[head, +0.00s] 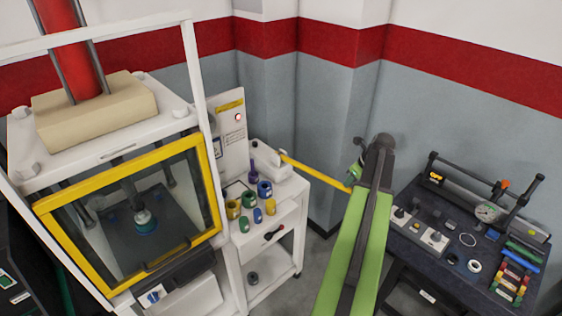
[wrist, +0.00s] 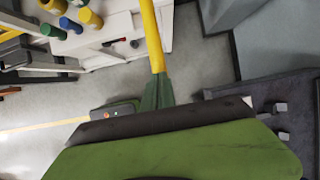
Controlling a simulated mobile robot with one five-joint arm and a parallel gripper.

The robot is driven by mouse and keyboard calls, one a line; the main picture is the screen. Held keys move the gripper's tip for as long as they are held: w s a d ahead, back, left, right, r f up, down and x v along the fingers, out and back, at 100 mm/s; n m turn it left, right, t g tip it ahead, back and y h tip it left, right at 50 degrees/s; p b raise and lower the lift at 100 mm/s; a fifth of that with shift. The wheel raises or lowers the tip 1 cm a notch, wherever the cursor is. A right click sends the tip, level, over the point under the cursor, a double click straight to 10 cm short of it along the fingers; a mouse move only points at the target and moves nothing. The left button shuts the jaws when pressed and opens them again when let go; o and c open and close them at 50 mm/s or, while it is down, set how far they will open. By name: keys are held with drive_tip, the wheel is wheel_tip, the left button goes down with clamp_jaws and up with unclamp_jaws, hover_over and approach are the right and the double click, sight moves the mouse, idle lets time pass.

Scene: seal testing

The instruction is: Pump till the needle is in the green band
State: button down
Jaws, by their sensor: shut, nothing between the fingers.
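A yellow lever (head: 318,173) slants from the white pump-like unit (head: 268,160) beside the press down to the right, towards my arm. My gripper (head: 355,172) is at the far end of my green arm, by the lever's free end. It is shut with nothing held; whether it touches the lever cannot be told. A round white gauge (head: 487,212) stands on the dark bench at right; its needle and any green band are too small to read.
A press with a yellow-framed window (head: 130,205) stands at left. Several coloured cylinders (head: 248,200) sit on the white cart (head: 262,245). A dark bench (head: 455,270) with tools and fittings is at right. Grey floor shows between cart and bench.

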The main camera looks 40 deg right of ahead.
wheel_tip(320, 180, down, 12)
drive_tip(key=b, duration=1.1)
drive_tip(key=shift+s, duration=0.25)
drive_tip(key=shift+f, duration=0.1)
drive_tip(key=shift+w+r+p, duration=0.2)
drive_tip(key=shift+r+p, duration=3.3)
drive_tip(key=shift+r, duration=0.1)
drive_tip(key=shift+w+r+p, duration=0.15)
drive_tip(key=shift+r+p, duration=3.3)
drive_tip(key=shift+r, duration=0.1)
drive_tip(key=shift+f, duration=0.2)
drive_tip(key=s+p+v, duration=0.1)
drive_tip(key=p+v, duration=0.5)
drive_tip(key=v, duration=0.2)
drive_tip(key=shift+f, duration=0.25)
